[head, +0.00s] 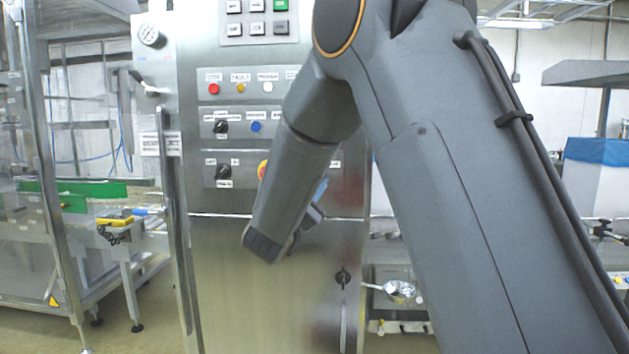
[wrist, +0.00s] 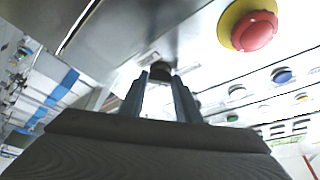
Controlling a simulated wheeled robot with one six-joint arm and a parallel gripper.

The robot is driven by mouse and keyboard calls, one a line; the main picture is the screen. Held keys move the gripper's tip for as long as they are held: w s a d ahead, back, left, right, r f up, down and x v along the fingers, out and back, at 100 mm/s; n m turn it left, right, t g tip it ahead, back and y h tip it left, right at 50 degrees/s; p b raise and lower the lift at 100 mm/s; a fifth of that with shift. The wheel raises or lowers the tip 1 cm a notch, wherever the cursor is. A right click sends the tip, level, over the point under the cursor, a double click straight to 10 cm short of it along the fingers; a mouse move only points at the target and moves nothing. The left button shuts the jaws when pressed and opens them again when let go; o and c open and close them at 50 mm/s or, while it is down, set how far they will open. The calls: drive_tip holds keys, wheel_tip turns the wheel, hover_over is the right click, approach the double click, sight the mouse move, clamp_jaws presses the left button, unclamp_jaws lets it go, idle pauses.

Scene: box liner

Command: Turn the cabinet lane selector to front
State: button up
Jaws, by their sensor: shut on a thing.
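The cabinet (head: 270,290) has a steel front with a control panel. In the wrist view, my gripper (wrist: 160,84) has its two fingers closed on a black selector knob (wrist: 161,67) on the panel, one finger on each side. Its pointing direction is not clear. In the head view my arm covers this knob and my fingertips. Two other black selector knobs show at the panel's left, an upper one (head: 221,127) and a lower one (head: 223,172). The labels are too small to read.
A red emergency button (wrist: 255,30) on a yellow ring sits beside the gripped knob. Indicator lights and a blue button (head: 256,127) are above. A black key switch (head: 343,277) is lower on the cabinet. A conveyor with a green guide (head: 95,190) stands left.

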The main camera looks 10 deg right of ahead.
idle(0.5)
drive_tip(key=o, duration=1)
drive_tip(key=shift+o, duration=0.2)
drive_tip(key=v, duration=0.8)
drive_tip(key=shift+b, duration=0.45)
drive_tip(key=shift+w, duration=0.1)
